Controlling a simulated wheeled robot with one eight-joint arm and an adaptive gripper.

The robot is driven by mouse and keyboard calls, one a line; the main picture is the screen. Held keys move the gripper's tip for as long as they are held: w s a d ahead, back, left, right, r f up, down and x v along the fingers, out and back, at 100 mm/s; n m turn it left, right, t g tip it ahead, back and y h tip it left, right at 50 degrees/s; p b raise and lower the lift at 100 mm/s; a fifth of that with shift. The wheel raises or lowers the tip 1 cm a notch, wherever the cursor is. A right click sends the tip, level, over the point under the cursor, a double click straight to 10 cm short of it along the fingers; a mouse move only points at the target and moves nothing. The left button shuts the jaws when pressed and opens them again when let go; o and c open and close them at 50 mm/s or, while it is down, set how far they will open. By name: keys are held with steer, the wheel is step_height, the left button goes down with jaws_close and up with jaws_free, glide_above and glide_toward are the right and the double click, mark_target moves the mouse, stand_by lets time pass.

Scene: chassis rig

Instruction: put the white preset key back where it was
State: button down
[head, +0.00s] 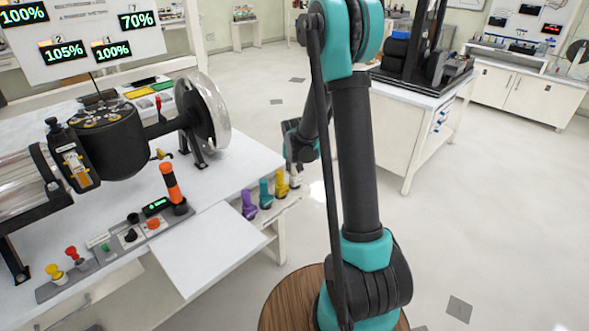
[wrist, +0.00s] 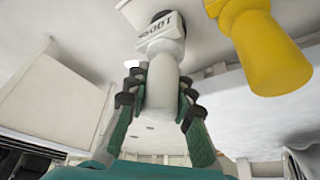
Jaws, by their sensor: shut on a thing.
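The white preset key (wrist: 165,45) is between the fingers of my gripper (wrist: 160,88) in the wrist view. In the head view a small pale part of the white key (head: 295,177) shows at the end of the key row, beside the yellow key (head: 281,184). My arm hides most of the gripper there. Whether the white key is seated in a slot or just clear of it, I cannot tell.
The yellow key is close on the right in the wrist view (wrist: 262,55). Teal (head: 265,194) and purple (head: 249,205) keys stand along the same side ledge of the white bench (head: 215,240). Open floor lies to the right of the row.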

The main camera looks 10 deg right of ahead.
steer(key=c, duration=1.3)
jaws_free()
steer(key=shift+f, duration=0.1)
steer(key=d+v, duration=0.1)
steer(key=v, duration=1.1)
steer(key=s+d+f+n, duration=0.1)
steer(key=s+f, duration=0.1)
steer(key=s, duration=1.1)
steer(key=s+d+f, duration=0.2)
steer(key=s, duration=1.2)
steer(key=shift+s+d+n+y, duration=0.25)
steer(key=shift+n+y, duration=0.15)
